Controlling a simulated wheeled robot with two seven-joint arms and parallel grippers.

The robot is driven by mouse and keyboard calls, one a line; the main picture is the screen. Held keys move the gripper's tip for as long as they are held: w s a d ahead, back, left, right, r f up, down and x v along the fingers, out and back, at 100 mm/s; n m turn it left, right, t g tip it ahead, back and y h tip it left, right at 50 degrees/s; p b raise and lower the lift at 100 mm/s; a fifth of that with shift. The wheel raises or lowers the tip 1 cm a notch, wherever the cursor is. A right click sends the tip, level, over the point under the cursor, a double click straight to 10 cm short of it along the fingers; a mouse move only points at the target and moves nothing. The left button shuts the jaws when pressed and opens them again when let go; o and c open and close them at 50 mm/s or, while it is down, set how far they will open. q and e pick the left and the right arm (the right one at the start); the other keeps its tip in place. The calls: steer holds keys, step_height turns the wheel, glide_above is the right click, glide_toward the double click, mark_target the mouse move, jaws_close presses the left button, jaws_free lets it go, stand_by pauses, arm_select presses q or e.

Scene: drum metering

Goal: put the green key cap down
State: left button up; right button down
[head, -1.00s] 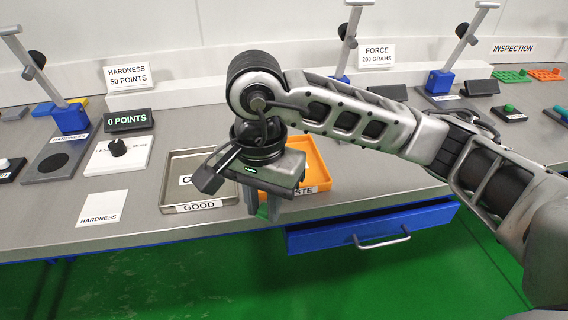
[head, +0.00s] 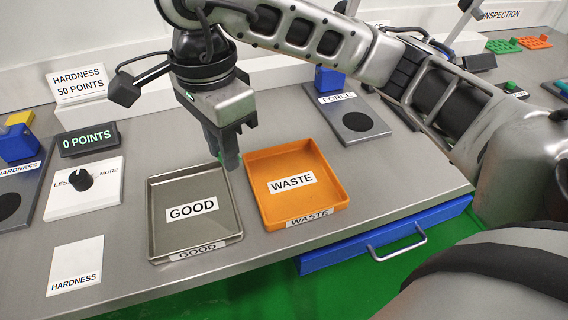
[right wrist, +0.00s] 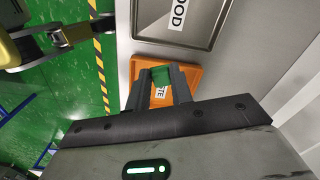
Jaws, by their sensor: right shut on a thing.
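The green key cap (right wrist: 161,76) shows between the fingertips of my right gripper in the right wrist view. My right gripper (head: 226,163) is shut on it and points down near the back, by the gap between the GOOD tray and the WASTE tray. In the head view the fingers mostly hide the cap. The grey GOOD tray (head: 161,222) and the orange WASTE tray (head: 258,190) look empty apart from their labels. In the right wrist view the WASTE tray (right wrist: 192,73) lies behind the fingertips. My left gripper is not seen.
A dial box (head: 95,205) and a 0 POINTS display (head: 88,138) stand to the left, with a white HARDNESS card (head: 76,265) in front. The FORCE station (head: 345,115) is behind right. A blue drawer (head: 340,250) juts out below the front edge. Bench right of WASTE is clear.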

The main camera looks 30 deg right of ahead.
glide_toward(290, 183)
steer(key=a+r, duration=0.2)
steer(key=a, duration=0.2)
steer(key=d+f, duration=0.1)
steer(key=f, duration=0.1)
steer(key=d+f, duration=0.2)
steer(key=shift+s, duration=0.15)
steer(key=shift+d+f+p, duration=0.25)
steer(key=shift+f+p, duration=0.05)
steer(key=shift+f, duration=0.1)
steer(key=f, duration=0.3)
steer(key=shift+d+f, duration=0.15)
steer(key=shift+d, duration=0.15)
steer(key=shift+f, duration=0.2)
steer(key=shift+f, duration=0.25)
steer(key=c, duration=1.2)
jaws_free()
steer(key=shift+r, duration=0.15)
steer(key=shift+c, duration=0.2)
